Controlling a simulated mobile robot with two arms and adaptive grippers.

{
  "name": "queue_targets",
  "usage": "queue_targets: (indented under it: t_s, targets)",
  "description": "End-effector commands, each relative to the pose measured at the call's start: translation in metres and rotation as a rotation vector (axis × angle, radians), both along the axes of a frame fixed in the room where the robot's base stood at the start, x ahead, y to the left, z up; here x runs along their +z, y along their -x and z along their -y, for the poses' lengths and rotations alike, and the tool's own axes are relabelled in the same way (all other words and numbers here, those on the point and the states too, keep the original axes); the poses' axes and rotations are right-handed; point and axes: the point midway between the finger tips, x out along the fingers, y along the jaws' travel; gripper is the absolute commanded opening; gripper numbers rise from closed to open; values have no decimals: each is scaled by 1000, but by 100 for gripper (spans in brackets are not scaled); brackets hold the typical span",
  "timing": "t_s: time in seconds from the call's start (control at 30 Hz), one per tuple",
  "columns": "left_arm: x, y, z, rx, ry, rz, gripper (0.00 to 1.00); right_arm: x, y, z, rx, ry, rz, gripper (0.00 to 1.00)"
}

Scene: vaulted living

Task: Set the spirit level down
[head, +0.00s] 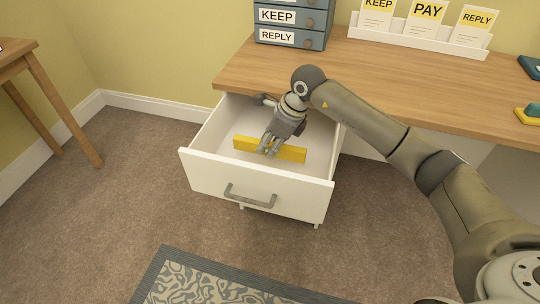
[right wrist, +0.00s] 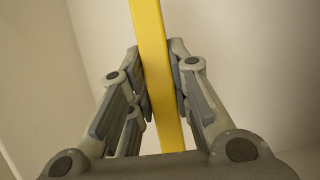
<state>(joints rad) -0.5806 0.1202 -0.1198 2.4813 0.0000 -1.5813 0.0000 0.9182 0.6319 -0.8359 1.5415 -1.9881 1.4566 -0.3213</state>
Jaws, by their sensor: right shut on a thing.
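The spirit level is a long yellow bar (head: 292,154) inside the open white drawer (head: 210,175) in the head view. My right gripper (head: 268,150) reaches down into the drawer and is shut on the level near its middle. In the right wrist view the fingers (right wrist: 160,85) press on both sides of the yellow bar (right wrist: 150,35), which runs out past them at both ends. I cannot tell whether the level touches the drawer floor. My left gripper is not in view.
The drawer is pulled out under a wooden desk (head: 390,85), with a grey handle (head: 250,197) on its front. Grey labelled drawers (head: 290,38) and a white card holder (head: 415,35) stand on the desk. A patterned rug (head: 220,280) lies on the carpet in front.

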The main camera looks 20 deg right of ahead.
Motion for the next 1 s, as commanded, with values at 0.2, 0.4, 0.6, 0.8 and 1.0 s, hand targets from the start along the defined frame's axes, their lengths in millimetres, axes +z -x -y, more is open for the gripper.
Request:
queue_targets:
  t_s: [0.2, 0.4, 0.6, 0.8, 1.0]
  targets:
    - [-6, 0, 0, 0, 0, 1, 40, -24, 0, -1, 0, -1, 1, 0]
    - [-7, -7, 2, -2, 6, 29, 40, -44, -1, -1, 1, -2, 4, 0]
    - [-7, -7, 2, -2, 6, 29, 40, -43, -1, -1, 1, -2, 3, 0]
    - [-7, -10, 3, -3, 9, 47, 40, -45, -1, -1, 1, -2, 3, 0]
    - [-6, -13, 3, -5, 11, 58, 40, -45, 0, 0, 1, -1, 3, 41]
